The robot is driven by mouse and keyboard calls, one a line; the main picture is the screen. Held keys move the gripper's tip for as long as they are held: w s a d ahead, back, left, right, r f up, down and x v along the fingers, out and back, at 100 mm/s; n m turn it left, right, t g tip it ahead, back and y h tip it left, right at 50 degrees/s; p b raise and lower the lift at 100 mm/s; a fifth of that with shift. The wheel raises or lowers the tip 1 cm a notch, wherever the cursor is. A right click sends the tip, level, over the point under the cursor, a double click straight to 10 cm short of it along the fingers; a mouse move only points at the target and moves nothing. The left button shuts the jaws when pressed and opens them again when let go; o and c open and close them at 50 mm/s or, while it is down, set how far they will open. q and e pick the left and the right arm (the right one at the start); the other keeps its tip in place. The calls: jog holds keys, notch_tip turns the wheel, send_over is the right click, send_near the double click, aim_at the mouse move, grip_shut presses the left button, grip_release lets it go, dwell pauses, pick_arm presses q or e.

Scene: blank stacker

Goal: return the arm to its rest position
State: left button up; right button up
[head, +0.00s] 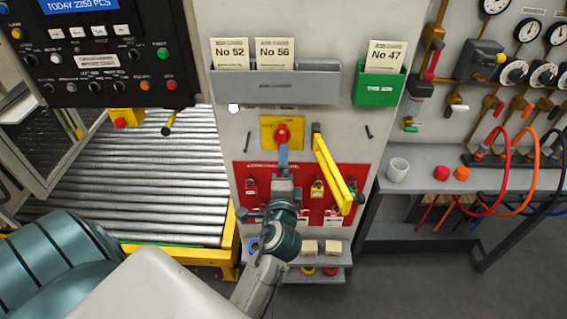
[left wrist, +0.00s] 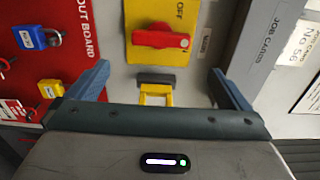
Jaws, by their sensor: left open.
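My left arm reaches up from the lower middle of the head view. Its gripper (head: 283,156) is in front of the grey panel, just below the red rotary switch (head: 283,133) on its yellow plate (head: 267,126). In the left wrist view the gripper (left wrist: 158,72) is open, its two blue-grey fingers wide apart with nothing held. That view shows the red switch handle (left wrist: 160,39) beyond the fingers and a black and yellow piece (left wrist: 156,90) between them. My right gripper is in neither view.
A red lockout board (head: 241,172) with padlocks is behind and below my gripper. A yellow bar (head: 333,170) stands close to its right. A grey job-card holder (head: 277,82) and a green one (head: 378,89) are above. A roller conveyor (head: 130,175) lies left.

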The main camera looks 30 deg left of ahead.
pick_arm(q)
jog(key=shift+s+d, duration=0.1)
jog(key=shift+s, duration=0.15)
jog(key=shift+f, duration=0.1)
dwell(0.3)
jog(key=d+f+g+h+b, duration=0.1)
jog(key=d+f+h, duration=0.1)
jog(key=f, duration=0.9)
jog(key=d+f+g+h, duration=0.2)
jog(key=f+h, duration=0.1)
jog(key=f, duration=0.9)
jog(key=s+f+n+g+h, duration=0.1)
jog(key=s+f+g, duration=0.15)
jog(key=f, duration=0.65)
jog(key=s+f+n+g+h, duration=0.1)
jog(key=s+f, duration=0.2)
jog(key=f, duration=0.6)
jog(key=s+a+f+n+g+h+b, duration=0.15)
jog(key=s+f+n+g, duration=0.3)
jog(key=s+f, duration=1.35)
jog(key=s+a+f+n+g, duration=0.1)
jog(key=s+f, duration=0.3)
jog(key=s, duration=0.5)
jog(key=s+a+f+n+g, duration=0.2)
jog(key=s+f+n, duration=0.2)
jog(key=s, duration=0.6)
jog(key=shift+a+b, duration=0.3)
jog(key=shift+b, duration=0.05)
